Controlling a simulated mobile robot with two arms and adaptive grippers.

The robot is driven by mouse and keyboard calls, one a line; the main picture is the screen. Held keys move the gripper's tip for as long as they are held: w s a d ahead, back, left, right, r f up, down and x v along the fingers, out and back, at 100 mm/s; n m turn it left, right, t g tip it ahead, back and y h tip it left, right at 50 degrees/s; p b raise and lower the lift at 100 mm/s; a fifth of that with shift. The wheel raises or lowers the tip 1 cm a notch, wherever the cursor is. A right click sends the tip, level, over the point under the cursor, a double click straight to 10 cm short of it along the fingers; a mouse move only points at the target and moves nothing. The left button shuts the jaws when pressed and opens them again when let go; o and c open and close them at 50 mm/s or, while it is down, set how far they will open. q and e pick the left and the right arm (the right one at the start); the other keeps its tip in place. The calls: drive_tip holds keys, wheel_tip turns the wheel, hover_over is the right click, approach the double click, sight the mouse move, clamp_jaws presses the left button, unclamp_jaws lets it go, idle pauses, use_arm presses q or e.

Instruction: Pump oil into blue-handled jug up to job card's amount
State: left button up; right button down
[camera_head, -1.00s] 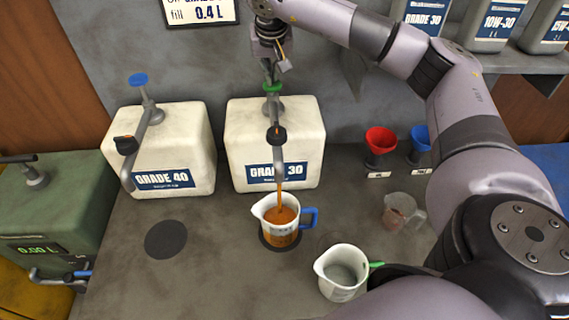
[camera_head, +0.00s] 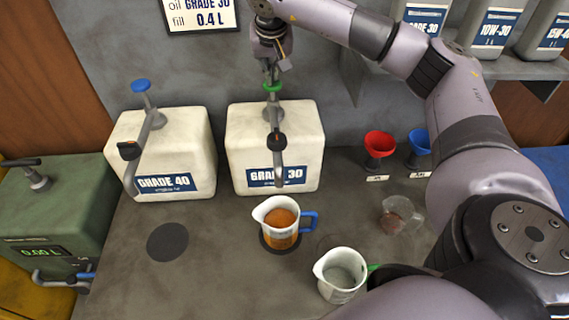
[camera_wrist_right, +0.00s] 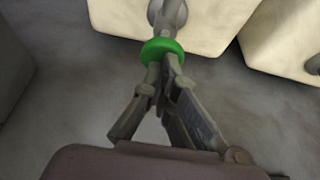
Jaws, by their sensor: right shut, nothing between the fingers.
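The blue-handled jug (camera_head: 281,223) stands upright on a dark round pad (camera_head: 268,246) in front of the GRADE 30 drum (camera_head: 300,135), under its spout (camera_head: 278,170). Amber oil fills much of the jug; its scale is too small to read. No oil stream shows from the spout. My right gripper (camera_head: 272,77) is shut and empty at the green-collared pump head (camera_head: 272,87). The green collar also shows in the right wrist view (camera_wrist_right: 160,50), just beyond the fingers. The job card (camera_head: 200,14) on the wall reads oil GRADE 30, fill 0.4 L. My left gripper is not in view.
A green-handled jug (camera_head: 341,272) and a small clear jug (camera_head: 398,214) stand to the right. The GRADE 40 drum (camera_head: 180,140) stands left, with an empty dark pad (camera_head: 167,242) before it. Red (camera_head: 379,145) and blue (camera_head: 420,142) funnels stand at the back right.

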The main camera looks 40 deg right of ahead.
drive_tip(key=shift+r+p, duration=1.25)
drive_tip(key=shift+r, duration=0.6)
drive_tip(key=shift+r, duration=0.1)
wheel_tip(320, 180, up, 6)
drive_tip(key=p, duration=0.4)
